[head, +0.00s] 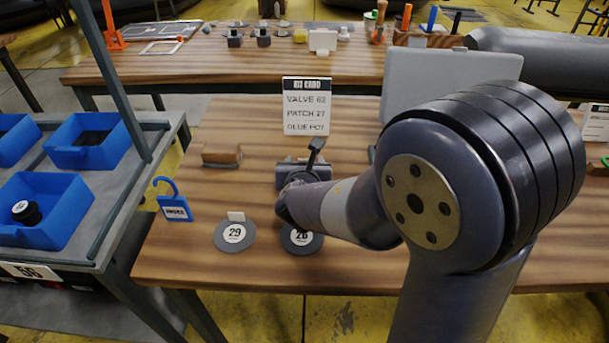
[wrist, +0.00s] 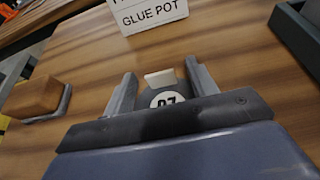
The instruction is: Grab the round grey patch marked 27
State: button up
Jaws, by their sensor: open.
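The round grey patch marked 27 (wrist: 167,98) lies on the wooden table between my fingers in the wrist view. Its white upright tab stands between the fingertips, and its lower part is hidden by my gripper body. In the head view I cannot make the patch out behind my gripper and arm. My gripper (wrist: 160,75) is open, with one finger on each side of the patch. I cannot tell whether the fingers touch it. In the head view my gripper (head: 298,172) is low over the table, beyond the patch marked 28 (head: 301,241).
The patch marked 29 (head: 234,236) lies left of patch 28. A kit card (head: 307,106) stands behind my gripper. A brown block (head: 221,155) and a blue hooked tag (head: 172,201) are at the left. A grey case (head: 450,80) stands at the back right.

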jog(key=c, duration=1.1)
